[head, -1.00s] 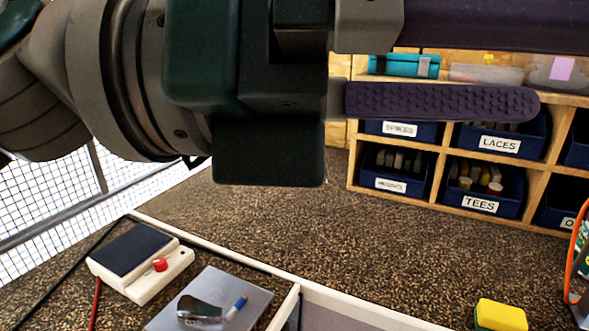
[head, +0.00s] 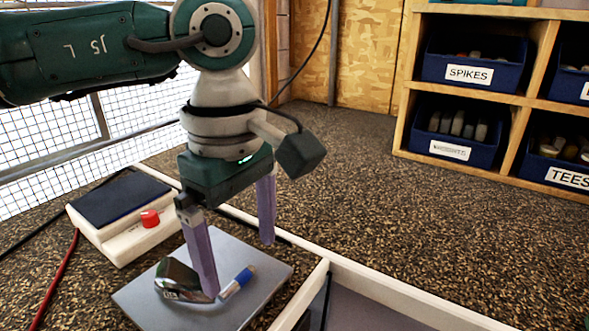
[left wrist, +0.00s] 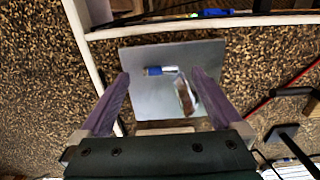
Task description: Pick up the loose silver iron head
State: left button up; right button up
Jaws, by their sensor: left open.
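The loose silver iron head (head: 176,280) lies on a flat grey plate (head: 138,297) at the lower left of the head view. In the left wrist view the iron head (left wrist: 185,96) shows between the fingers, close to the right one, and the blue and white piece (left wrist: 160,70) lies near the middle. Whether a finger touches the head I cannot tell. My right gripper is out of view.
A white box with a dark top (head: 125,215) and red knob (head: 150,219) stands left of the plate. A pale raised rim (head: 310,296) runs right of the plate. A wooden shelf (head: 440,97) with labelled blue bins stands at the back right. The speckled surface between is clear.

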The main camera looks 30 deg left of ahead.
aim_at(240, 284)
pick_arm(q)
jog(key=f, duration=0.4)
jog(key=shift+a+f, duration=0.25)
jog(key=shift+a, duration=0.15)
jog(key=shift+c, duration=0.2)
jog(key=c, duration=1.5)
